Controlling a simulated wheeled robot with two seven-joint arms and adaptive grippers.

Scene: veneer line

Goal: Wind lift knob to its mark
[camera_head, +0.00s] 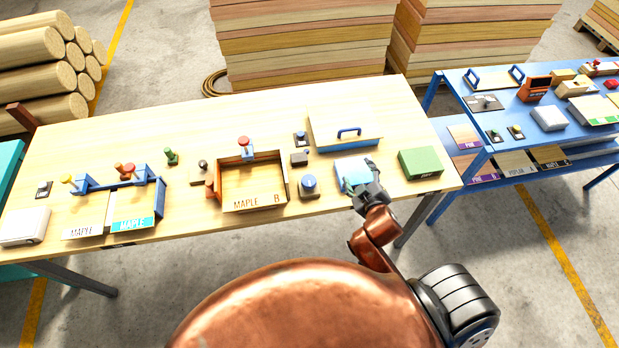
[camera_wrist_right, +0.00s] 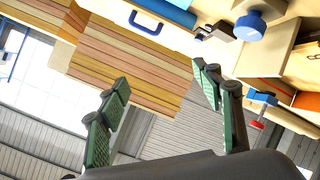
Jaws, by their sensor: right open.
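A round blue knob (camera_head: 309,186) stands on a dark base on the wooden table, right of the MAPLE B tray (camera_head: 254,202). It also shows at the top of the right wrist view (camera_wrist_right: 250,26). I cannot make out a mark on it, and no label shows that it is the lift knob. My right gripper (camera_head: 358,178) is open and empty, to the right of the blue knob and apart from it. In the wrist view its green-padded fingers (camera_wrist_right: 161,78) are spread with nothing between them. My left gripper is not in view.
A light blue flat block (camera_head: 349,167) lies right by my right gripper. A lidded box with a blue handle (camera_head: 344,126) stands behind, and a green block (camera_head: 420,162) to the right. A blue table (camera_head: 456,79) stands further right.

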